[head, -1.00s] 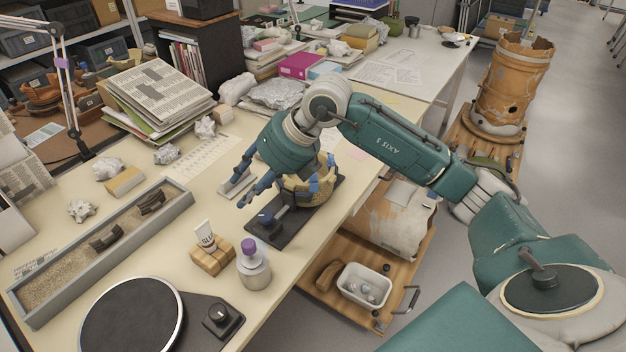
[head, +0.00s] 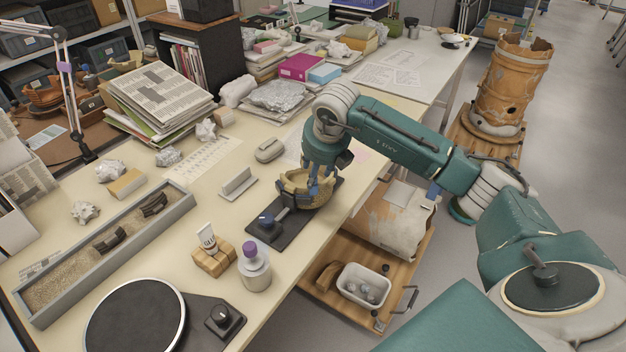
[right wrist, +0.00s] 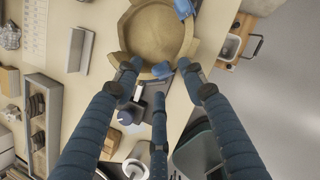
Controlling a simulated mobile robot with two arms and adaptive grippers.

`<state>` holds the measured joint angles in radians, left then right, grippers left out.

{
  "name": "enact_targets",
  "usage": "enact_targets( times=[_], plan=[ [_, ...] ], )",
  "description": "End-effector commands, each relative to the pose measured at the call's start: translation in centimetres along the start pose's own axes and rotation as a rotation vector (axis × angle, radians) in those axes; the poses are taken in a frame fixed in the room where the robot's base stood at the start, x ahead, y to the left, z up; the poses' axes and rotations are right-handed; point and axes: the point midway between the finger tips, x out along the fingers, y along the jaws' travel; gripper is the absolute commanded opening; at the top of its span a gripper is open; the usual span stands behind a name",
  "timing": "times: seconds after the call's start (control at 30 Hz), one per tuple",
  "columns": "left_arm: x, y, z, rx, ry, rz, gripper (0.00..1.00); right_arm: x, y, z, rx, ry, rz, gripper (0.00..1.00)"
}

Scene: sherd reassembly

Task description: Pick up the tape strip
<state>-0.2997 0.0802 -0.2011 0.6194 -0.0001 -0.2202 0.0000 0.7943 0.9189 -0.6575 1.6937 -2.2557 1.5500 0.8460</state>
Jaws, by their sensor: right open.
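The tan, broken-rimmed bowl (head: 293,188) sits on a dark stand (head: 265,228) on the bench. I cannot tell whether the fingers touch the strip.
A glue tube on a wooden block (head: 213,258), a purple-capped bottle (head: 254,268) and a round turntable (head: 135,318) stand nearer. A grey sand tray (head: 100,250) lies left. A small upright holder (head: 237,184) stands left of the bowl. The bench edge is close on the right.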

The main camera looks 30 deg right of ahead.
Motion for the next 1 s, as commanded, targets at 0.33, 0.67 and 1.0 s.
enact_targets(
  times=[0.33,0.67,1.0],
  plan=[
    [-0.5,0.0,0.0,-0.001,0.0,0.0,0.4,2.1,0.0,0.0,-0.001,-0.001,0.001,0.41],
    [-0.5,0.0,0.0,-0.001,0.0,0.0,0.4,2.0,0.0,0.0,-0.001,-0.001,0.001,0.12],
    [-0.4,0.0,0.0,-0.002,0.0,0.0,0.4,1.9,0.1,0.2,0.0,-0.003,0.001,0.11]
  ],
)
